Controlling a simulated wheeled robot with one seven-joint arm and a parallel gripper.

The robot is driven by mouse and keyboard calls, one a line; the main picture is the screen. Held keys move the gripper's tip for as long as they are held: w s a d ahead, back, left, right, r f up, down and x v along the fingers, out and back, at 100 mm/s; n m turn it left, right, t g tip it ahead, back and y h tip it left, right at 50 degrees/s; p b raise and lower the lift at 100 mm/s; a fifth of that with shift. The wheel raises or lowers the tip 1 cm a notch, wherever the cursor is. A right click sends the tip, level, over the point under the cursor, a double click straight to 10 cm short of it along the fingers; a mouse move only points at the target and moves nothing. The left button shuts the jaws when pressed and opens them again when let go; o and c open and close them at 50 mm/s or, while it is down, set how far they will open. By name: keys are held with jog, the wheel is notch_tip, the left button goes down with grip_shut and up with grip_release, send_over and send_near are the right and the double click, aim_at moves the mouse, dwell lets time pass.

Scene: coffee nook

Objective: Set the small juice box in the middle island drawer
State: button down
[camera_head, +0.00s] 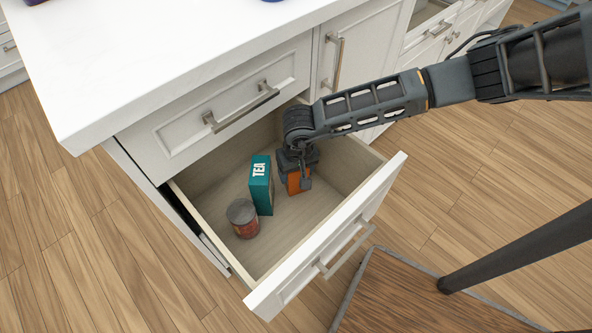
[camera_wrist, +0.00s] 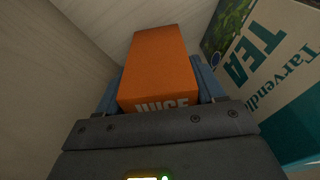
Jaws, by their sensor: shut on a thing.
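The small juice box (camera_head: 294,182) is orange and is inside the open island drawer (camera_head: 329,217), toward its right part in the head view. My gripper (camera_head: 298,168) reaches down into the drawer and is shut on the juice box. In the wrist view the juice box (camera_wrist: 158,75) sits between my two fingers (camera_wrist: 158,88), with the word JUICE facing the palm. I cannot tell whether its far end touches the drawer floor.
In the drawer, a teal tea box (camera_head: 261,185) stands just left of the juice box, and a can (camera_head: 243,218) with a grey top is further left. A closed drawer (camera_head: 222,108) is above, under the white countertop (camera_head: 170,60). Bare drawer floor shows in front.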

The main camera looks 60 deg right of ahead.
jog(key=shift+f, duration=0.15)
jog(key=shift+c, duration=0.7)
grip_release()
jog(key=r, duration=0.4)
jog(key=r+p, duration=0.1)
jog(key=r, duration=0.3)
jog(key=s+a+r, duration=0.1)
jog(key=r, duration=0.3)
jog(key=shift+r+p, duration=0.15)
jog(key=shift+p, duration=0.2)
